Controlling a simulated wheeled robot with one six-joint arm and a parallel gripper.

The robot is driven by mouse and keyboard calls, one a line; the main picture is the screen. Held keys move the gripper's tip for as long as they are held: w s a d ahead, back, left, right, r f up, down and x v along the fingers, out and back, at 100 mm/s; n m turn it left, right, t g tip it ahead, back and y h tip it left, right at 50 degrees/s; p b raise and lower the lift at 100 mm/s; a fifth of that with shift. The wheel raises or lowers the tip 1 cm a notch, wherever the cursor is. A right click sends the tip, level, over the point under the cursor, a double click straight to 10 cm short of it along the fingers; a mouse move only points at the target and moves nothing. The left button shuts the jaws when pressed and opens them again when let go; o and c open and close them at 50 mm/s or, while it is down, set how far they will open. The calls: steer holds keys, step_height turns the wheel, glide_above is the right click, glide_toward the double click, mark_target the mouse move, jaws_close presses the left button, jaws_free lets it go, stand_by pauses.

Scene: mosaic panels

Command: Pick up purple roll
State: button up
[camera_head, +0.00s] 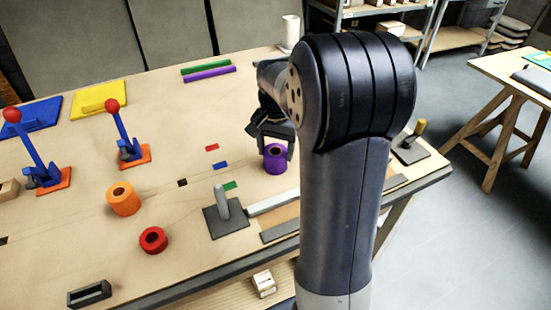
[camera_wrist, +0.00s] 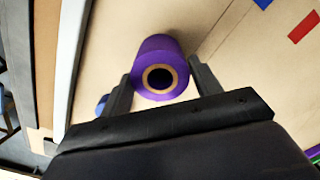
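The purple roll (camera_head: 275,163) stands upright on the wooden table, just left of my arm in the head view. In the wrist view the purple roll (camera_wrist: 157,48) shows its round end with a tan core and dark hole. My gripper (camera_wrist: 160,72) is open, with one finger on each side of the roll. The left finger is very close to the roll or touching it; a small gap shows at the right finger. In the head view my gripper (camera_head: 272,138) is at the roll, and the fingers partly cover it.
An orange roll (camera_head: 123,199) and a red roll (camera_head: 153,240) stand to the left. A grey holder with a post (camera_head: 225,212) stands to the front left of the purple roll. Small red (camera_head: 212,147) and blue (camera_head: 221,165) pieces lie nearby. Blue levers with red knobs stand farther left.

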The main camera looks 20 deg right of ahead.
steer(key=c, duration=0.7)
steer(key=shift+o, duration=0.2)
step_height(320, 180, up, 17)
steer(key=p, duration=0.7)
